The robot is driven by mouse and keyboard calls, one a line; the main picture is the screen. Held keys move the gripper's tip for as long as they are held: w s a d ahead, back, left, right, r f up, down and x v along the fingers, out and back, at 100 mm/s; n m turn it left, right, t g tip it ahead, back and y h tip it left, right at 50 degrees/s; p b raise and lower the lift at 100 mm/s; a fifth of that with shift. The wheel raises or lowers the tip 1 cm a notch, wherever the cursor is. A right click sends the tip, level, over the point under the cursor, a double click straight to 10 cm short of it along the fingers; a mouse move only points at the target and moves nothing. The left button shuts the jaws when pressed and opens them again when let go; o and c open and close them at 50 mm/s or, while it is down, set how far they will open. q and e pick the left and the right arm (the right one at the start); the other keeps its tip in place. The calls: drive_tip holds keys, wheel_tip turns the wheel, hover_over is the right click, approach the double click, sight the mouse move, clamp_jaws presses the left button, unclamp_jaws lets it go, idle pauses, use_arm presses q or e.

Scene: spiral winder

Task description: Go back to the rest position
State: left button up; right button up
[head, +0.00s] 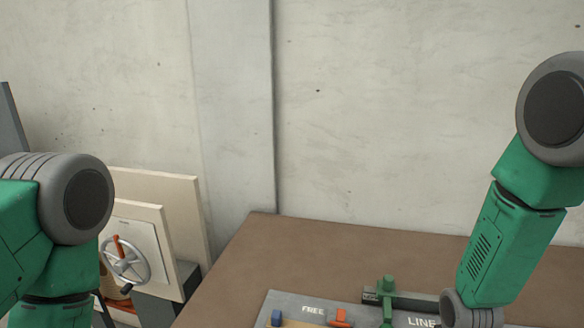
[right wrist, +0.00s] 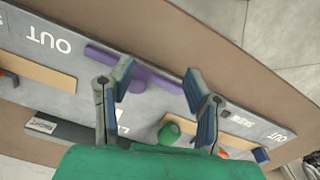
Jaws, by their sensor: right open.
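My right gripper (right wrist: 158,82) shows in the right wrist view with its two fingers spread wide and nothing between the tips. It is above a grey panel (right wrist: 45,93) marked OUT, near a purple bar (right wrist: 145,74). A green round knob (right wrist: 169,133) shows below, between the fingers. In the head view my right arm reaches down at the right, and its gripper is out of the picture. My left arm shows at the left edge; its gripper is not visible.
A brown table (head: 300,247) carries the panel, with a green post (head: 387,300), an orange piece (head: 340,317) and a blue piece (head: 276,318). A silver handwheel (head: 126,262) on a pale board stands at the left. The back of the table is bare before a concrete wall.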

drive_tip(key=s+f, duration=0.3)
drive_tip(key=s, duration=0.9)
drive_tip(key=s+f, duration=0.4)
drive_tip(key=s, duration=0.8)
use_arm(q)
wheel_tip(320, 180, down, 12)
drive_tip(key=b, duration=1.1)
drive_tip(key=shift+r+b, duration=0.15)
drive_tip(key=shift+b, duration=0.2)
use_arm(e)
drive_tip(key=w+f, duration=0.3)
drive_tip(key=f, duration=0.7)
drive_tip(key=shift+w+f+t, duration=0.15)
drive_tip(key=shift+f+t, duration=0.15)
drive_tip(key=shift+f, duration=0.05)
drive_tip(key=shift+a, duration=0.2)
use_arm(q)
drive_tip(key=shift+a, duration=0.35)
use_arm(e)
drive_tip(key=shift+w+a+r, duration=0.1)
drive_tip(key=shift+a, duration=0.25)
use_arm(q)
drive_tip(key=shift+d, duration=0.35)
use_arm(e)
drive_tip(key=shift+d, duration=0.4)
use_arm(q)
drive_tip(key=shift+a, duration=0.2)
use_arm(e)
drive_tip(key=shift+a, duration=0.2)
